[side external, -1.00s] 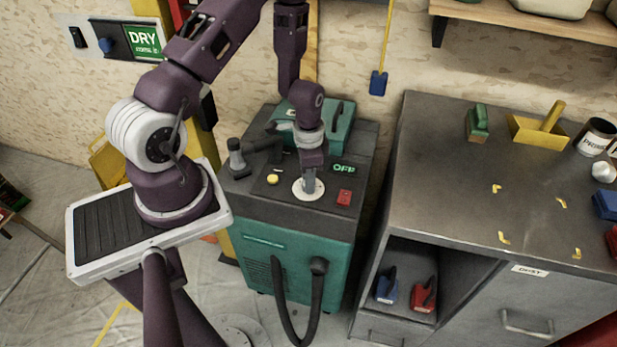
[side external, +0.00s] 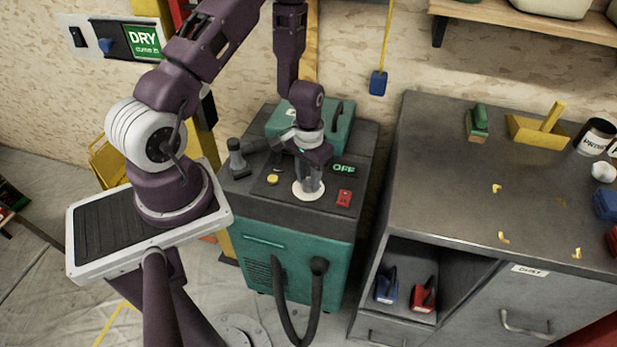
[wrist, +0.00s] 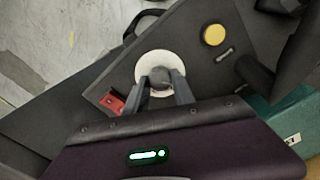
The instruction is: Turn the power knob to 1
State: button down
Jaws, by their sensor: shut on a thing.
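The power knob (wrist: 160,79) is a grey knob at the middle of a round white dial plate (wrist: 151,61) on the machine's dark top. My gripper (wrist: 163,84) is shut on the knob, with one finger on each side of it. In the side external view my gripper (side external: 309,187) points straight down at the dial plate (side external: 299,194), and its fingers hide the knob. A green display (side external: 344,169) beside the dial reads OFF. The knob's pointer and any dial marks are too small to tell.
A red switch (side external: 344,198) and a yellow button (side external: 272,179) sit close to the dial. A black hose nozzle (side external: 236,158) stands at the left of the top, and a teal case (side external: 338,128) lies behind. A grey cabinet (side external: 440,170) stands to the right, across a narrow gap.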

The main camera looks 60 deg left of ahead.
aim_at(308, 182)
jog(key=shift+n, duration=2.2)
jog(key=c, duration=1.1)
grip_release()
jog(key=shift+o, duration=0.2)
jog(key=shift+r, duration=0.15)
notch_tip(308, 182, up, 7)
jog(key=shift+f, duration=0.1)
